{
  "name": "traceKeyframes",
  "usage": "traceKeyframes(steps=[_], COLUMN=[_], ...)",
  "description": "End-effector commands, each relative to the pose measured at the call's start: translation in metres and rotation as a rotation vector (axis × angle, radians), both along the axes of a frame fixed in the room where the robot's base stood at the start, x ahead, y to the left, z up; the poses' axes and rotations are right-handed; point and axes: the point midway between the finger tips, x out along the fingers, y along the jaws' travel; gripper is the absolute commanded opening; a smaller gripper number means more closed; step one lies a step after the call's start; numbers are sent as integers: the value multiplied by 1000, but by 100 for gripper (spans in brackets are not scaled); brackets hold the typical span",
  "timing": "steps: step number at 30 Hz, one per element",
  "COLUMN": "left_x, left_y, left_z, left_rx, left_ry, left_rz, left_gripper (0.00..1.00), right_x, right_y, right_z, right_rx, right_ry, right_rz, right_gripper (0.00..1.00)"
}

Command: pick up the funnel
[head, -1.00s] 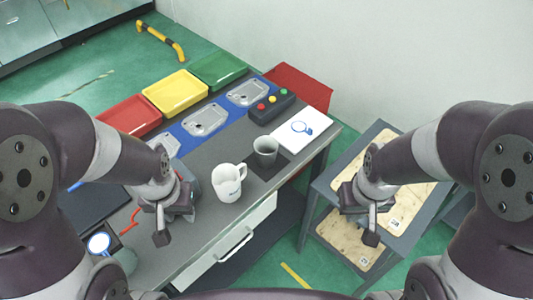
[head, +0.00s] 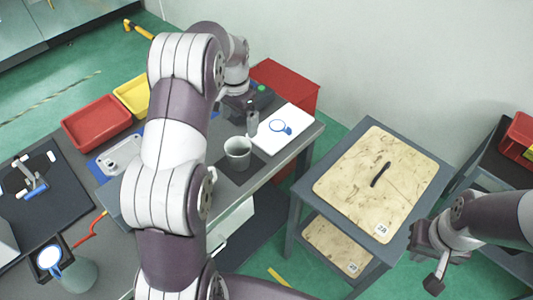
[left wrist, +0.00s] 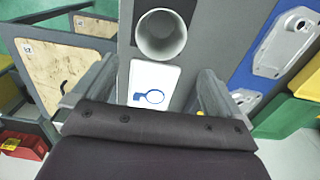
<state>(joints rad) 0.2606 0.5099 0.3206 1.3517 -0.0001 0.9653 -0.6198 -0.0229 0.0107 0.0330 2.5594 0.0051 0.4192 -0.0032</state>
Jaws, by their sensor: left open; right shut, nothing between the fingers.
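No object is plainly recognisable as a funnel. A blue ring with a short tail (head: 280,127) lies on a white sheet (head: 298,121) at the table's far right end; whether it is the funnel I cannot tell. My left gripper (head: 243,113) is open and empty above the table, just left of the sheet. In the left wrist view the blue ring (left wrist: 154,96) shows between the fingers, apart from them. A grey cup (head: 238,153) stands upright on a dark mat, nearer than the gripper; its open mouth shows in the wrist view (left wrist: 161,36). My right gripper (head: 432,268) is shut and empty.
A red bin (head: 118,117) and a yellow bin (head: 131,92) stand behind the table. A grey stand with a wooden top (head: 345,185) is right of the table, across a gap. Another blue-rimmed round piece (head: 48,257) is at lower left. My left arm hides the table's middle.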

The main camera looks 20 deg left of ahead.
Motion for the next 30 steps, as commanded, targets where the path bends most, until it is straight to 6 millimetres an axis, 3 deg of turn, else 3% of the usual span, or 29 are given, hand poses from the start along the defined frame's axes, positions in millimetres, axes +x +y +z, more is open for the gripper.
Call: traceKeyframes(steps=[1,3,13,18,22,27,28,30], left_x=[0,-1,-4,-10,-10,-10,-10,-10], left_y=[0,0,-1,-2,-2,-2,-2,-2], left_z=[-19,-32,-77,-109,-121,-122,-122,-122], left_rx=[0,0,1,1,1,1,1,1], left_ry=[0,0,-1,-1,-3,-6,-6,-6], left_rz=[-8,-9,-7,-6,-6,-6,-6,-6], left_gripper=[100,100,100,100,100,100,94,71], right_x=[0,-1,0,0,0,0,0,0], right_y=[0,0,0,0,0,0,0,0], right_z=[-17,-25,-7,3,3,3,3,3], right_rx=[0,0,0,0,0,0,0,0], right_ry=[1,3,1,1,1,1,1,1], right_rz=[0,0,0,0,0,0,0,0], right_gripper=[0,0,0,0,0,0,0,0])
